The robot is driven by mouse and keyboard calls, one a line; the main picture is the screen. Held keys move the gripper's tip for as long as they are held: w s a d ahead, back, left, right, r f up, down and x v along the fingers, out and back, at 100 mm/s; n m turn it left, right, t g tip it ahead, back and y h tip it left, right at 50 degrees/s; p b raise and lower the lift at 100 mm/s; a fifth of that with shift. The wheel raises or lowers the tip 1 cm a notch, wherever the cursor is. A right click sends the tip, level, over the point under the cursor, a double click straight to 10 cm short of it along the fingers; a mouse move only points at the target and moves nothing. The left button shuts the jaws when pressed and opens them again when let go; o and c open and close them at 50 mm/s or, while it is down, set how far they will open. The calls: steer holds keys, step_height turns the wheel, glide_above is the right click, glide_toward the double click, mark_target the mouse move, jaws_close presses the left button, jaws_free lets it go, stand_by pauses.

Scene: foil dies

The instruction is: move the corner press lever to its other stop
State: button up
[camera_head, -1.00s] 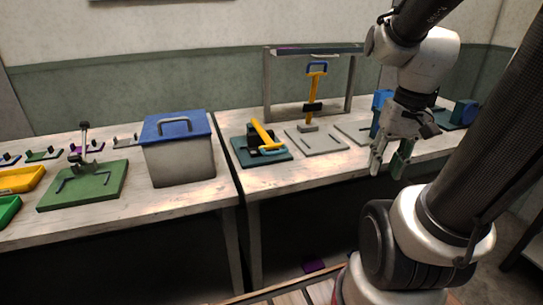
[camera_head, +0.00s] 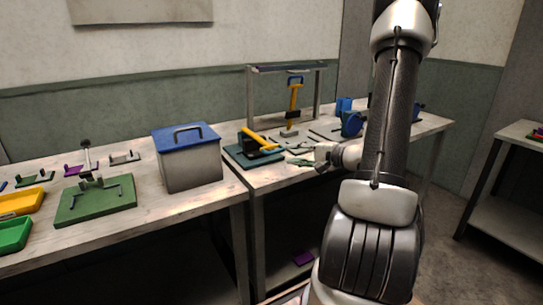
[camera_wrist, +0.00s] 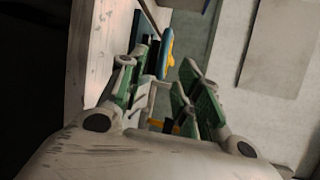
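A press with a teal base (camera_head: 238,156) stands at the left front corner of the right bench; I take it for the corner press, though no label shows. Its yellow lever (camera_head: 254,137) slopes down to the right over a black body. In the wrist view the lever's light blue handle (camera_wrist: 166,48) lies beyond my fingertips. My gripper (camera_head: 301,162) is just right of this press, pointing left toward it. In the wrist view my gripper (camera_wrist: 158,88) has its green-padded fingers apart, and I see no grip on the handle.
Behind stands another press with an upright yellow lever (camera_head: 295,98) under a grey frame (camera_head: 250,97). Blue fixtures (camera_head: 351,124) stand farther right. A blue-lidded bin (camera_head: 190,165) and a green-based press (camera_head: 72,208) are on the left bench. A gap separates the benches.

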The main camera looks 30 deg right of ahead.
mark_target(279, 152)
steer(key=shift+n, duration=0.5)
steer(key=x, duration=0.8)
steer(key=shift+r, duration=0.15)
jaws_close()
steer(key=shift+s, duration=0.1)
